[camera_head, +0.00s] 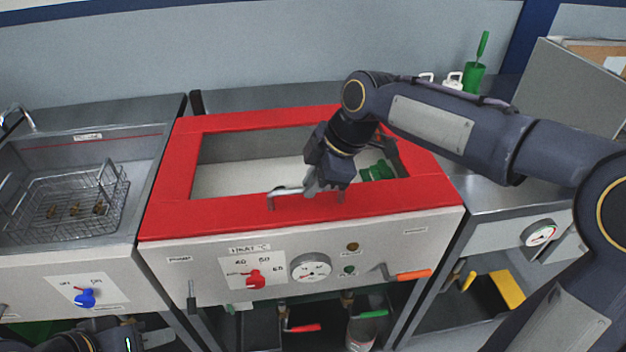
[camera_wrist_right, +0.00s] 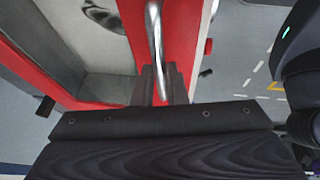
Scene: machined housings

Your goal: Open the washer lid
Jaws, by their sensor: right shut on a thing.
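The washer has a red-framed lid (camera_head: 420,190) with a window through which the inside shows. The lid lies down over the pale washer body (camera_head: 210,262). A metal bar handle (camera_head: 287,191) runs along the lid's front edge. My right gripper (camera_head: 312,188) is shut on this handle near its right part. In the right wrist view the handle (camera_wrist_right: 155,35) passes between the fingers (camera_wrist_right: 163,88), with the red lid (camera_wrist_right: 128,15) behind. My left arm shows at the bottom left of the head view; its gripper (camera_head: 150,340) is partly visible at the bottom edge, and its jaws are unclear.
A sink with a wire basket (camera_head: 70,205) holding several small parts is at the left. A steel counter with a green cup (camera_head: 472,76) and a grey box (camera_head: 570,85) is at the right. A red knob (camera_head: 256,279) and gauge (camera_head: 310,268) are on the washer front.

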